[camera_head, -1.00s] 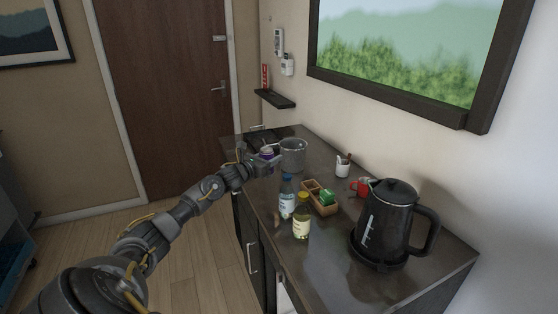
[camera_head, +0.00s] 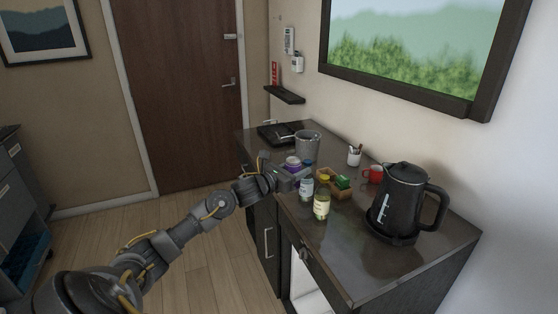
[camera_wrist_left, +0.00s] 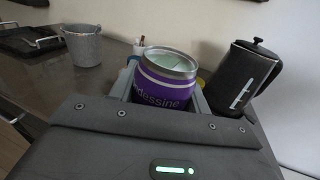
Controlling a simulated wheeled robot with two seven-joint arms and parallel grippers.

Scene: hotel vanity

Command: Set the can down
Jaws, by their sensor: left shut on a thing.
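The can (camera_wrist_left: 162,92) is purple with white lettering and a silver rim, and sits upright between the fingers of my left gripper (camera_wrist_left: 163,88). In the head view the can (camera_head: 292,162) shows at the end of my left arm, at the counter's left edge. My left gripper (camera_head: 291,172) is shut on it, close to the bottles and in front of the grey bucket. The can's base is hidden, so I cannot tell whether it touches the counter. My right gripper is not in view.
On the dark counter (camera_head: 350,268) stand a grey bucket (camera_head: 308,145), a clear bottle (camera_head: 306,189), a yellowish bottle (camera_head: 322,200), a wooden box (camera_head: 341,191), a red mug (camera_head: 373,174), a white cup (camera_head: 354,157) and a black kettle (camera_head: 396,205). The near counter is bare.

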